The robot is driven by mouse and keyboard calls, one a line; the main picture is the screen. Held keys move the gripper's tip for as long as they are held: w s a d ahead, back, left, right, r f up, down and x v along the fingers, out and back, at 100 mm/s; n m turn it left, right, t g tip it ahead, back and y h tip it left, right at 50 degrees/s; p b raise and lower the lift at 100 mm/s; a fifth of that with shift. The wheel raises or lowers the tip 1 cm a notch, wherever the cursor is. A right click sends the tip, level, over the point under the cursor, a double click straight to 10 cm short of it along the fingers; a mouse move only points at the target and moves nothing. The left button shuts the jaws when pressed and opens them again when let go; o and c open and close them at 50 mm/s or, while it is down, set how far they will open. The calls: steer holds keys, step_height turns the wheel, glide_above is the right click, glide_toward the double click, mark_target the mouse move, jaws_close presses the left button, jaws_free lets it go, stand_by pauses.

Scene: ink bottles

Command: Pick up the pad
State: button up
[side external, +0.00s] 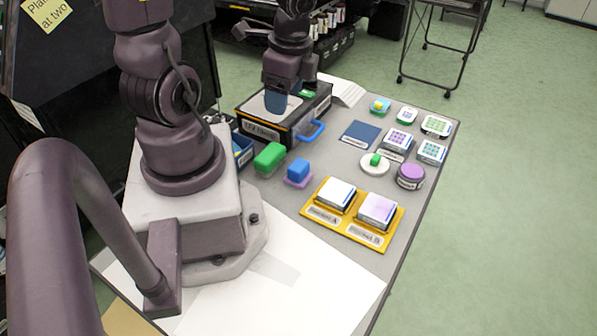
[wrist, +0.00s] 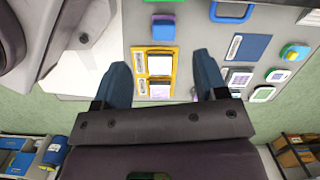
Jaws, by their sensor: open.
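Two square pad-like pieces sit side by side in a yellow tray (side external: 312,214). One has a white top (side external: 338,192) and the other a pale purple top (side external: 378,209). I cannot tell which piece is the pad. In the wrist view, the white-topped piece (wrist: 161,62) and the purple-topped piece (wrist: 160,91) show between my fingers. My gripper (side external: 276,103) is open and empty, over the white top of a black box at the back of the table. Its blue fingers also show in the wrist view (wrist: 160,66). The gap below the fingertips is unclear.
A black box (side external: 262,131) with a blue handle (side external: 315,132) stands at the back. A green block (side external: 269,158), a blue block (side external: 298,170), a dark blue mat (side external: 360,134), a purple jar (side external: 411,176) and several small boxes share the grey table (side external: 330,158).

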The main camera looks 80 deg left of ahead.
step_height(320, 180, down, 4)
steer(key=m+h, duration=0.1)
steer(key=m, duration=0.5)
steer(key=m+t, duration=0.1)
steer(key=m, duration=1.3)
glide_above(298, 164)
steer(key=shift+s+f, duration=0.15)
steer(key=shift+f, duration=1.6)
steer(key=shift+s+f, duration=0.15)
steer(key=shift+f, duration=2.75)
steer(key=shift+w+f, duration=0.15)
steer(key=shift+f, duration=1.15)
steer(key=shift+w+f, duration=0.15)
steer(key=shift+f, duration=1.15)
